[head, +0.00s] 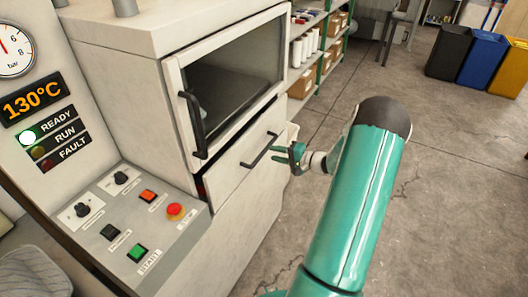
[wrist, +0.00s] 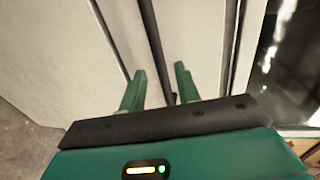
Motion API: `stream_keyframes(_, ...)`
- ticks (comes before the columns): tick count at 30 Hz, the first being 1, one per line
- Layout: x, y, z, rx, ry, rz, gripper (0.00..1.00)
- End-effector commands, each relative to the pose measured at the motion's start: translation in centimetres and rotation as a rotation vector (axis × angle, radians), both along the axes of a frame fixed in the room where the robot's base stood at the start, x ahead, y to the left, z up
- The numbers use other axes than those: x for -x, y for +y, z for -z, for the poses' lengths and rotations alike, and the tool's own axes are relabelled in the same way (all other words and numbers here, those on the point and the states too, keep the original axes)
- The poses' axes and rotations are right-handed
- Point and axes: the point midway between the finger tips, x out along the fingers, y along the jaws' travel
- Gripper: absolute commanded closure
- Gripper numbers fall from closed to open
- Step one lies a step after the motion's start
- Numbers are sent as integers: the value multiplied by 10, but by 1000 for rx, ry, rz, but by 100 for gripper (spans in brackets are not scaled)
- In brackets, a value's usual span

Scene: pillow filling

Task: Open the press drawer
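The press (head: 150,60) is a pale cabinet with a dark-windowed upper door. Its drawer (head: 232,182) is the pale front below that door, with a dark bar handle (head: 262,150). A narrow dark gap shows along the drawer's left edge; I cannot tell how far the drawer stands out. My gripper (head: 286,153) is at the right end of the drawer handle. In the wrist view my gripper (wrist: 162,80) has its two green fingers apart, with the dark handle bar (wrist: 157,40) running between them. Contact with the bar cannot be made out.
The upper door has its own dark handle (head: 192,125). A control panel (head: 130,215) with knobs and buttons stands at the left. Shelves (head: 318,50) are behind the press, and several bins (head: 480,60) are far right. The concrete floor (head: 450,200) at right is clear.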

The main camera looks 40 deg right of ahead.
Motion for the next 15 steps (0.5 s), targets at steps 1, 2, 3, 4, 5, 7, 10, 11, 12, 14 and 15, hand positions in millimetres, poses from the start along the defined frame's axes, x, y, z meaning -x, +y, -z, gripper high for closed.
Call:
stream_keyframes(1, -11, 5, 3, -1, 0, -3, 68)
stream_keyframes(2, -16, 7, 4, -1, 0, -4, 68)
stream_keyframes(3, -23, 10, 5, -1, 0, -5, 68)
stream_keyframes(4, -28, 11, 6, -1, 0, -5, 68)
stream_keyframes(5, -32, 12, 7, -1, 0, -4, 68)
stream_keyframes(7, -41, 16, 9, 0, 0, -6, 68)
stream_keyframes(10, -49, 18, 11, 0, 1, -5, 68)
stream_keyframes(11, -50, 18, 11, 1, 1, -4, 68)
stream_keyframes(12, -51, 19, 11, 1, 1, -4, 68)
stream_keyframes(14, -52, 19, 11, 1, 1, -3, 68)
stream_keyframes(15, -52, 19, 11, 1, 1, -3, 68)
